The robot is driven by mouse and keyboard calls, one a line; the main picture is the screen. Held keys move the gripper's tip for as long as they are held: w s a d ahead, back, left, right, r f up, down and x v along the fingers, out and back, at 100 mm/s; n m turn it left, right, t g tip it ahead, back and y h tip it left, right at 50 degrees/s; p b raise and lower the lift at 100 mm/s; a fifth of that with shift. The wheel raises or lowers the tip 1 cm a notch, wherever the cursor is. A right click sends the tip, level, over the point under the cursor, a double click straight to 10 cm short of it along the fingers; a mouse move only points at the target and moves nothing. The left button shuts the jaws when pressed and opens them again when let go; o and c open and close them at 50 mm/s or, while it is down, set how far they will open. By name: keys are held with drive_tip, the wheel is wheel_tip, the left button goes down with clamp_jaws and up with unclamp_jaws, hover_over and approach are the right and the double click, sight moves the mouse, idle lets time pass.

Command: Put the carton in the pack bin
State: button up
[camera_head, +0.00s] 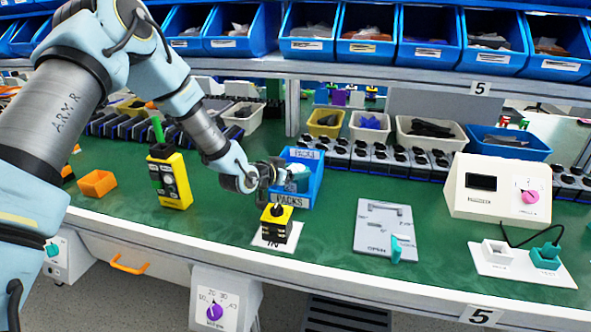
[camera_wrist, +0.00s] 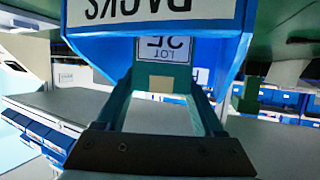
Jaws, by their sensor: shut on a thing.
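My gripper (camera_head: 281,178) is at the blue pack bin (camera_head: 313,192), whose label reads PACKS. In the head view the carton (camera_head: 299,175) shows as a pale teal-white shape within the bin's outline, partly covered by the gripper. I cannot tell whether it touches the bin floor.
A yellow and black block (camera_head: 276,222) stands on the white IN plate just in front of the bin. A yellow handheld box (camera_head: 169,180) stands to the left. A grey OPEN plate (camera_head: 380,228) and a white knob console (camera_head: 500,190) are to the right. Black parts line the back.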

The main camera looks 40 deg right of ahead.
drive_tip(key=o, duration=1.2)
drive_tip(key=shift+f, duration=0.1)
